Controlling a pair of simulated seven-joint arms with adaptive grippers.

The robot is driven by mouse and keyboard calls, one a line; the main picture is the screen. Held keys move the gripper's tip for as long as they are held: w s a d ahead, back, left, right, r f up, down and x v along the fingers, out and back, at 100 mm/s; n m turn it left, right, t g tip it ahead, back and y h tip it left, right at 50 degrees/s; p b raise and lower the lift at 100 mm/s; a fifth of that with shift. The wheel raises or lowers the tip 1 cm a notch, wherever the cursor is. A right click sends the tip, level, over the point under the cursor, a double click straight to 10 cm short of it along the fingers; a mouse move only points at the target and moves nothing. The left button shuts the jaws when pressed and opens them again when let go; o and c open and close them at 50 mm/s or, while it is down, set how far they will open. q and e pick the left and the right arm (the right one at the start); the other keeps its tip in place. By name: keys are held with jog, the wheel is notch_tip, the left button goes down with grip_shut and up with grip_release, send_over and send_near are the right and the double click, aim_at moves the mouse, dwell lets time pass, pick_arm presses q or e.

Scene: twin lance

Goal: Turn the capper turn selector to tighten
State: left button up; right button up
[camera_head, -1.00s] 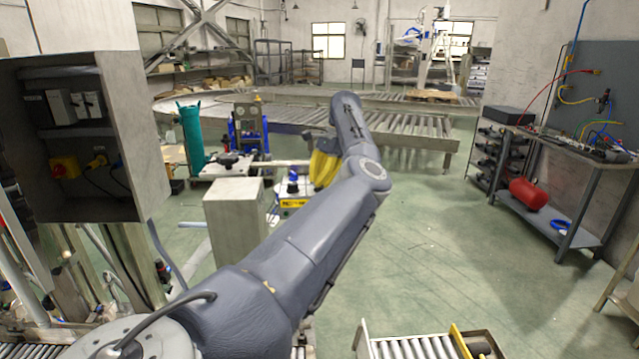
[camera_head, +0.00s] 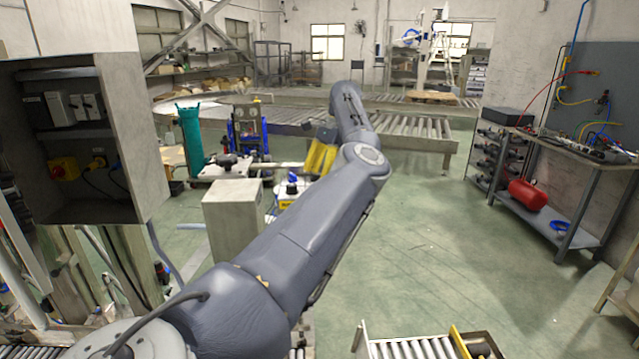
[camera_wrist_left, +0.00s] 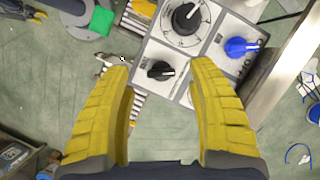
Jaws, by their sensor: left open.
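A light panel (camera_wrist_left: 180,48) with knobs shows in the left wrist view. It carries a large black dial knob (camera_wrist_left: 186,17), a smaller black selector knob (camera_wrist_left: 160,70) with a pale pointer line, and a blue knob (camera_wrist_left: 238,46). Their labels are too small to read, so I cannot tell by name which one is the capper turn selector. My left gripper (camera_wrist_left: 161,66) is open, its yellow fingers on either side of the small black knob's line; contact is not visible. In the head view the left gripper (camera_head: 319,157) is beside the small box with a blue knob (camera_head: 292,177).
A grey box (camera_head: 234,215) stands left of the gripper. An open cabinet (camera_head: 145,130) with switches is at the left. A bench with a red cylinder (camera_head: 528,195) is at the right. Green floor (camera_head: 430,245) is free between. A green object (camera_wrist_left: 102,20) lies beyond the left finger.

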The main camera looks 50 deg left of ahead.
pick_arm(q)
notch_tip(320, 180, up, 7)
jog(key=shift+f, duration=0.2)
dwell(0.6)
